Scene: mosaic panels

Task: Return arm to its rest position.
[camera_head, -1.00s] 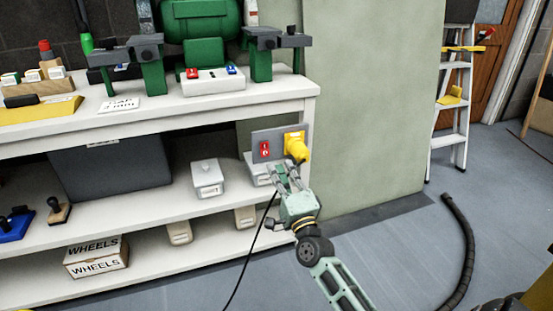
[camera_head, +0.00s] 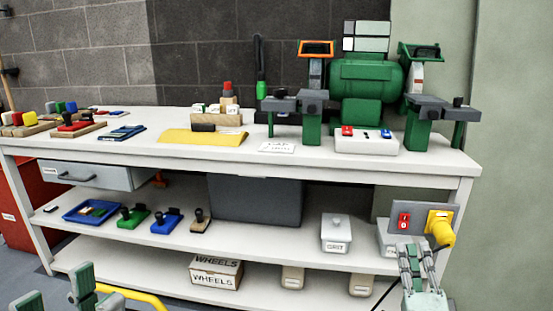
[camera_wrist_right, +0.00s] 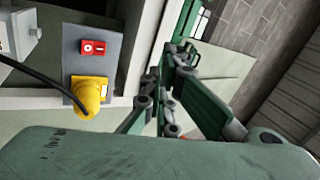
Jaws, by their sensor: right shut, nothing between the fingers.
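My right gripper (camera_head: 411,250) is shut and empty at the lower right of the head view, just below a grey panel with a red switch (camera_head: 404,220) and a yellow plug (camera_head: 440,231). In the right wrist view my gripper's fingers (camera_wrist_right: 160,100) are partly hidden by the green body of the hand. There the yellow plug (camera_wrist_right: 88,95) and red switch (camera_wrist_right: 93,47) are to the left of the fingers, with a gap between. My left gripper (camera_head: 55,290) shows at the bottom left edge of the head view, its green fingertips apart, nothing seen between them.
A white workbench (camera_head: 230,160) carries a green bench grinder (camera_head: 365,80). Its shelves hold a grit box (camera_head: 336,233), a wheels box (camera_head: 216,272) and a blue tray (camera_head: 92,211). A black cable (camera_wrist_right: 40,82) runs from the plug. A yellow curved bar (camera_head: 135,297) is near my left gripper.

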